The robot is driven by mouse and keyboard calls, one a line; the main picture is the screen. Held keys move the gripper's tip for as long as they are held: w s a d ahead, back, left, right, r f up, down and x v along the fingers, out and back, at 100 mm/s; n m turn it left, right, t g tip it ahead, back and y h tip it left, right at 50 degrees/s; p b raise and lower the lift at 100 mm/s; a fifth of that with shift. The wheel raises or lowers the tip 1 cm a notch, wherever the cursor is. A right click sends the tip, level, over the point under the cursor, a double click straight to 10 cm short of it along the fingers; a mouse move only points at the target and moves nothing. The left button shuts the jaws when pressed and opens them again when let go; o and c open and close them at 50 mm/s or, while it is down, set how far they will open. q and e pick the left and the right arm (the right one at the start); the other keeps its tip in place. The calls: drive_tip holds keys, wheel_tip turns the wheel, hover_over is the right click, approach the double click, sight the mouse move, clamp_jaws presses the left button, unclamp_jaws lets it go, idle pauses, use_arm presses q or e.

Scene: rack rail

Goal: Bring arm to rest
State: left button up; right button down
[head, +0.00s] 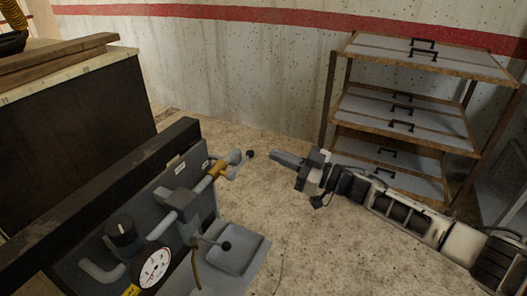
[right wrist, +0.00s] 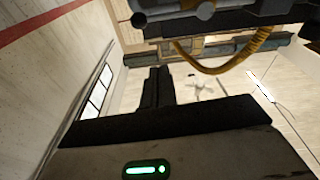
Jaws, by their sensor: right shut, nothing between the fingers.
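My right arm comes in from the right in the head view, held out over the floor. Its right gripper (head: 276,157) points left, with its fingers together and nothing between them. It is in the open space between a grey machine and a shelf rack, apart from both as far as I can tell. In the right wrist view the dark fingers (right wrist: 158,87) are also close together and empty. My left arm and gripper are not in view.
The grey machine (head: 180,200) has a dial gauge (head: 154,267), and its knobbed lever (head: 240,160) stands near my fingertips. The shelf rack (head: 420,58) with handled panels stands right. A dark bench (head: 75,115) is left. Floor (head: 310,250) between is clear.

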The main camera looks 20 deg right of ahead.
drive_tip(key=shift+s+d, duration=0.45)
drive_tip(key=shift+f, duration=0.1)
drive_tip(key=s+a+f+m+t+h, duration=0.1)
drive_tip(key=s+a+f+m+h, duration=0.5)
drive_tip(key=s+a+f, duration=0.45)
drive_tip(key=s+d+f+g+h, duration=0.1)
drive_tip(key=s+f+g+h, duration=0.1)
drive_tip(key=s+f, duration=0.3)
drive_tip(key=s+d+f+m+g+h, duration=0.1)
drive_tip(key=s+f, duration=0.4)
drive_tip(key=s, duration=0.5)
drive_tip(key=shift+s+f+m+g+h, duration=0.15)
drive_tip(key=shift+s+m+g+h, duration=0.15)
drive_tip(key=shift+g+h, duration=0.6)
drive_tip(key=shift+w+a, duration=0.1)
drive_tip(key=shift+a, duration=0.05)
